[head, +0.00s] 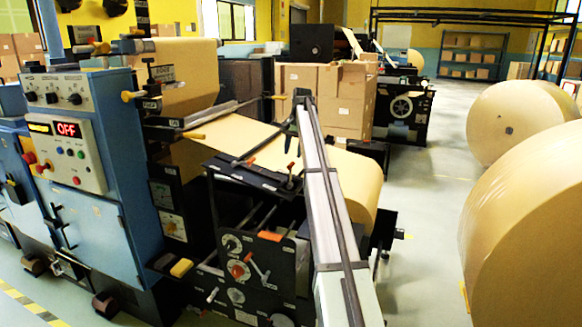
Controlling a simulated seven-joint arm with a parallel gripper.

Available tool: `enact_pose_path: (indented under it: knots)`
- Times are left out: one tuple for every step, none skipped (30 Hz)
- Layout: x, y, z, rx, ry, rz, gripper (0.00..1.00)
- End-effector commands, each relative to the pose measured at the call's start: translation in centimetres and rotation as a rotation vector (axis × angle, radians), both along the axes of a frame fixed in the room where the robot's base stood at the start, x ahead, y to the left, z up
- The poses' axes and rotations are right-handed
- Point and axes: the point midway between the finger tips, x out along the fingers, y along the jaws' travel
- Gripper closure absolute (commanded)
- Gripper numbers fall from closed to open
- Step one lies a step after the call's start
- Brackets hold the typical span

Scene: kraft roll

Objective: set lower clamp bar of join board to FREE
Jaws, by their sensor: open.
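The join board (225,168) appears to be the dark sloping board at the lower edge of the kraft paper web, mid-picture. Dark bars lie across it, with small red-tipped levers (290,167) near its right end. I cannot tell which bar is the lower clamp bar, and no FREE marking is readable. My gripper (290,140) is the small dark end of my arm, above the web and just over the board's right part. It is open and looks empty, apart from the levers as far as I can tell. My pale arm hides the board's right end.
A dark side panel (255,270) with dials and handles is below the board. Cartons (330,95) stand behind. Large kraft rolls (525,230) are right, with clear floor between.

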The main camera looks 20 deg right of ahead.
Motion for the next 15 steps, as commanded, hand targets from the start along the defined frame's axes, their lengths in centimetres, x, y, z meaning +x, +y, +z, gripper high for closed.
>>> enact_pose_path:
  knots:
    - [0.0, 0.2, -1.1, 0.001, 0.002, 0.0, 0.57]
    - [0.0, 0.2, -1.6, 0.001, 0.002, 0.0, 0.57]
    - [0.1, 0.3, -2.2, 0.0, 0.001, 0.0, 0.57]
    - [0.2, 0.3, -2.7, 0.0, 0.001, 0.0, 0.57]
    - [0.3, 0.4, -3.2, 0.0, 0.001, 0.0, 0.57]
    - [0.3, 0.4, -3.8, 0.001, 0.002, 0.0, 0.57]
    - [0.4, 0.5, -4.3, 0.001, 0.002, 0.0, 0.57]
    - [0.4, 0.5, -4.6, 0.0, 0.001, 0.0, 0.57]
    - [0.5, 0.5, -5.1, 0.0, 0.001, 0.0, 0.57]
    - [0.5, 0.6, -5.4, 0.0, 0.0, 0.0, 0.57]
    - [0.6, 0.6, -5.7, 0.0, 0.0, 0.0, 0.57]
    - [0.6, 0.6, -6.1, 0.0, 0.0, 0.0, 0.57]
    - [0.7, 0.7, -6.3, -0.001, 0.001, 0.0, 0.57]
    - [0.7, 0.7, -6.5, -0.001, 0.001, 0.0, 0.57]
    - [0.7, 0.7, -6.7, 0.0, 0.001, 0.0, 0.57]
